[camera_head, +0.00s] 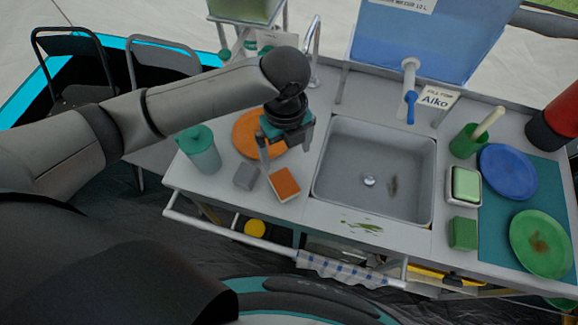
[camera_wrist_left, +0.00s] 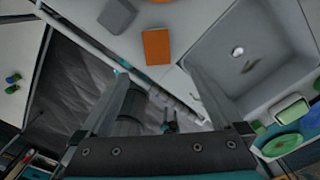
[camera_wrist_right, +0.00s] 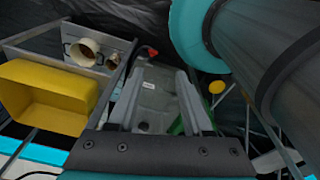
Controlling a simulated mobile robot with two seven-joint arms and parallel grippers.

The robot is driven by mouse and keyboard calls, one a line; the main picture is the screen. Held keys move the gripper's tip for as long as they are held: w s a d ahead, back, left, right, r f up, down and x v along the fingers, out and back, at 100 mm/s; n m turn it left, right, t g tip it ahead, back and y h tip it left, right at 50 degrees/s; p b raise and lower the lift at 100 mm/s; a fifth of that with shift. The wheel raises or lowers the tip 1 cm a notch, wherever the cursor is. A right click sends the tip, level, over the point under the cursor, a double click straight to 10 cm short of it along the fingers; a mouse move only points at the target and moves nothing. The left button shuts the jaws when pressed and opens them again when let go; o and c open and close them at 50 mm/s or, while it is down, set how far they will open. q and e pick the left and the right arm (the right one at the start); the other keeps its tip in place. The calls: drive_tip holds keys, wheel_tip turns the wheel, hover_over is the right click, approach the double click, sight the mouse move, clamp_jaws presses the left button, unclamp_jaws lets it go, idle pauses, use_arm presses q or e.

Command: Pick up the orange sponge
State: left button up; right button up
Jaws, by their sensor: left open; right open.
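The orange sponge (camera_head: 284,185) lies on the grey counter, left of the sink, with a pale side edge showing. In the left wrist view the sponge (camera_wrist_left: 157,47) lies ahead of the fingers, near the counter's front edge. My left gripper (camera_head: 275,155) is open and empty, pointing down above the counter behind the sponge, in front of a round orange board. It also shows in the left wrist view (camera_wrist_left: 160,88) with its fingers wide apart. My right gripper (camera_wrist_right: 157,75) is open and empty in the right wrist view, away from the sponge; it is not in the head view.
A grey sponge (camera_head: 246,177) lies close left of the orange one. A teal cup (camera_head: 199,150) stands further left. The sink (camera_head: 375,172) is to the right. A green sponge (camera_head: 463,233) and plates lie beyond it. A yellow bin (camera_wrist_right: 48,95) is near my right gripper.

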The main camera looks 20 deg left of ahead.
use_arm(q)
hover_over(284, 182)
wheel_tip(284, 182, down, 5)
drive_tip(key=f, duration=0.1)
drive_tip(key=f+b, duration=0.1)
drive_tip(key=f, duration=0.2)
drive_tip(key=shift+s+d, duration=0.1)
drive_tip(key=shift+d, duration=0.2)
drive_tip(key=shift+f, duration=0.45)
drive_tip(key=f, duration=0.3)
drive_tip(key=f+b, duration=0.1)
drive_tip(key=f, duration=0.1)
drive_tip(key=shift+a, duration=0.25)
use_arm(e)
drive_tip(key=s+f, duration=0.2)
drive_tip(key=s, duration=0.1)
drive_tip(key=shift+a+f, duration=0.1)
use_arm(q)
drive_tip(key=c, duration=1.5)
use_arm(e)
drive_tip(key=shift+s+g, duration=0.25)
drive_tip(key=shift+g, duration=0.05)
use_arm(q)
drive_tip(key=shift+r, duration=0.1)
